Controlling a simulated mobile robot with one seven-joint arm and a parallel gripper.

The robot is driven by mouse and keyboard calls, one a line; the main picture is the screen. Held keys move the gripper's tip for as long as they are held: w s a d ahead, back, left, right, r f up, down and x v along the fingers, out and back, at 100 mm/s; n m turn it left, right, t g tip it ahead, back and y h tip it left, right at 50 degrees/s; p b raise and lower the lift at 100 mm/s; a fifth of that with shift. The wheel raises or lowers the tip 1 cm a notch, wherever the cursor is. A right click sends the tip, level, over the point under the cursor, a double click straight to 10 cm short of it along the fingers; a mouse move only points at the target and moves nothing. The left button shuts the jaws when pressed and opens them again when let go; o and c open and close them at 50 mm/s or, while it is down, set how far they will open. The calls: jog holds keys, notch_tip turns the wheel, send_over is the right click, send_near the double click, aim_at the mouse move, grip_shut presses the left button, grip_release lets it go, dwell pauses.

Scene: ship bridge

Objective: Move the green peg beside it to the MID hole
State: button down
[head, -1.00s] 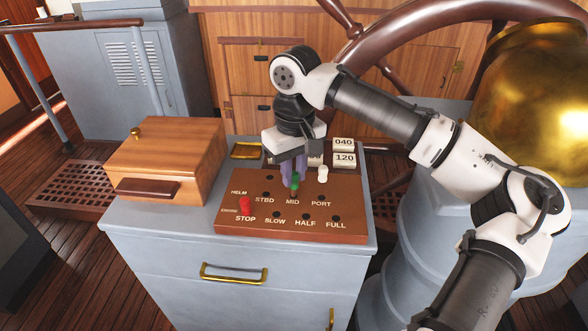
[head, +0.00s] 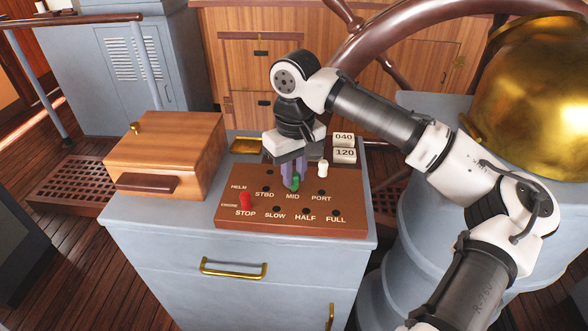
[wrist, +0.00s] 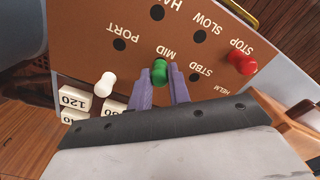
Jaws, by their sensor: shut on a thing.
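The green peg (head: 295,182) is between the fingertips of my gripper (head: 291,180), upright at the MID label of the brown peg board (head: 233,218). In the wrist view the green peg (wrist: 159,73) shows between the two purple fingers, which are shut on it. The MID hole is hidden under the peg, so I cannot see how deep the peg sits. A white peg (head: 323,168) stands behind the PORT hole (head: 322,191). A red peg (head: 245,201) stands at STOP. The STBD hole (head: 267,188) is empty.
The board lies on a grey cabinet (head: 240,245). A wooden box (head: 165,155) stands at its left. Number blocks (head: 344,153) marked 040 and 120 stand behind the board. A brass dome (head: 535,95) and a ship's wheel (head: 400,35) are at the right and back.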

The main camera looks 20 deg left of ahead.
jog(key=shift+f, duration=0.15)
jog(key=c, duration=1.2)
grip_release()
jog(key=shift+c, duration=0.2)
notch_tip(320, 180, up, 7)
jog(key=p, duration=0.7)
